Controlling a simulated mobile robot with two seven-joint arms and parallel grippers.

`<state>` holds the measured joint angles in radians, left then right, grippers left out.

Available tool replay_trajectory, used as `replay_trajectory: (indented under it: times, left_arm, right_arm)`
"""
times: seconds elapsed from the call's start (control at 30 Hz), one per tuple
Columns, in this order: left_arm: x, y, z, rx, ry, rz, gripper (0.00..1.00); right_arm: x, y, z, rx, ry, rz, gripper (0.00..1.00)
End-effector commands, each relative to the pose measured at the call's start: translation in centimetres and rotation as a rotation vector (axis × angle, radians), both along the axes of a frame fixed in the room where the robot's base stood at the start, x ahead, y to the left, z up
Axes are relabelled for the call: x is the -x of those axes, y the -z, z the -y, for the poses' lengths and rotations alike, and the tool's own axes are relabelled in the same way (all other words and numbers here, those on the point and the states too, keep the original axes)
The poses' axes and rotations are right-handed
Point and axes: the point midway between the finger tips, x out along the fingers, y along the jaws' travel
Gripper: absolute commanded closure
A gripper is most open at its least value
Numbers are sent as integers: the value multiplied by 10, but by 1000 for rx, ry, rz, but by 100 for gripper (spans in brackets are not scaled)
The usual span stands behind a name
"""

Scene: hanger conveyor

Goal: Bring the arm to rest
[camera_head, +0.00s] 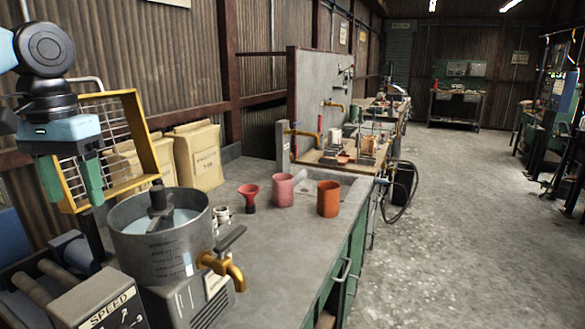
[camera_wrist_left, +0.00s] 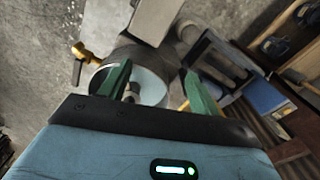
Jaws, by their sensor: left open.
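My left gripper (camera_head: 73,197) hangs with its two green fingers pointing down at the left of the head view. Its fingers are apart with nothing between them. It also shows in the left wrist view (camera_wrist_left: 155,72), with bare space between the fingertips and a metal pot (camera_wrist_left: 152,88) beyond them. In the head view the gripper is above and to the left of that pot (camera_head: 165,245), which holds pale liquid and has a brass tap (camera_head: 222,270). My right gripper is in neither view.
A yellow-framed wire rack (camera_head: 141,135) is close behind the gripper. Paper bags (camera_head: 200,157), a red funnel (camera_head: 249,195), a pink mug (camera_head: 283,190) and an orange cup (camera_head: 328,198) stand on the grey bench (camera_head: 285,250). The floor (camera_head: 450,240) to the right is clear.

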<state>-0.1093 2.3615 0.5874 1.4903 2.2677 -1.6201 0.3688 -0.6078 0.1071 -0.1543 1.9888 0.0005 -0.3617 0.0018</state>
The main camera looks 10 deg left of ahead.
Motion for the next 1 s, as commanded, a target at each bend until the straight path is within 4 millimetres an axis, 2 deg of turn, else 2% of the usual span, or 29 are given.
replay_trajectory:
  times: [0.03,0.27,0.37,0.47,0.6,0.73,0.87,1.0]
  left_arm:
    - [0,2,-3,1,-3,0,37]
    - [-2,58,-67,1,-56,45,37]
    - [0,89,-96,-4,-76,63,37]
    - [8,129,-127,-10,-96,83,37]
    - [28,202,-170,-23,-114,110,37]
    - [56,273,-195,-35,-113,134,37]
    - [89,342,-205,-42,-97,157,37]
    - [128,413,-198,-40,-66,187,37]
  right_arm:
    - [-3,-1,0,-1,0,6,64]
    - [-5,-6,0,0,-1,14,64]
    - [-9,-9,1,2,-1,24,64]
    - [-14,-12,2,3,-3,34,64]
    - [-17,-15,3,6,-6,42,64]
    - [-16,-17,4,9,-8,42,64]
    - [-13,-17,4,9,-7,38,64]
    - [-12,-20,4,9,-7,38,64]
